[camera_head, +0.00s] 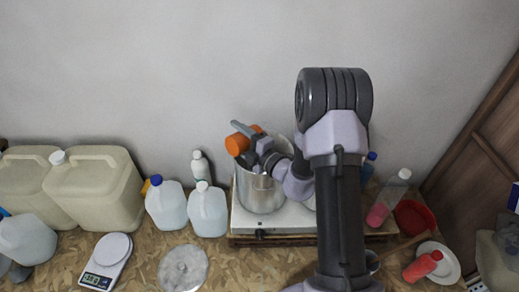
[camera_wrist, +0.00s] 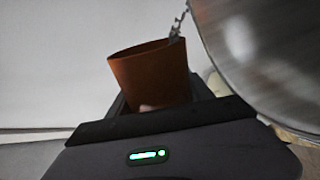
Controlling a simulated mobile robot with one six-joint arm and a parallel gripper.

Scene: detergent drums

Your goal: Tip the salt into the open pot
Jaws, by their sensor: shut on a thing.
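An orange cup (camera_head: 237,145) is held by my gripper (camera_head: 248,138) above the left side of the open steel pot (camera_head: 261,194). In the wrist view the cup (camera_wrist: 150,75) sits between the jaws, with its open end away from the gripper. The pot's shiny wall (camera_wrist: 265,45) fills the upper right there. A thin streak of pale grey grains (camera_wrist: 179,24) runs from the cup's rim beside the pot. The cup looks tipped in the head view. I cannot see into the cup, and the pot's inside is mostly hidden by my arm.
The pot stands on a white hotplate (camera_head: 285,222). White jugs (camera_head: 208,210) and a small white bottle (camera_head: 199,166) are close to its left. A kitchen scale (camera_head: 107,262) and a round lid (camera_head: 183,268) lie in front. A pink-filled bottle (camera_head: 389,197) and red bowl (camera_head: 414,217) are right.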

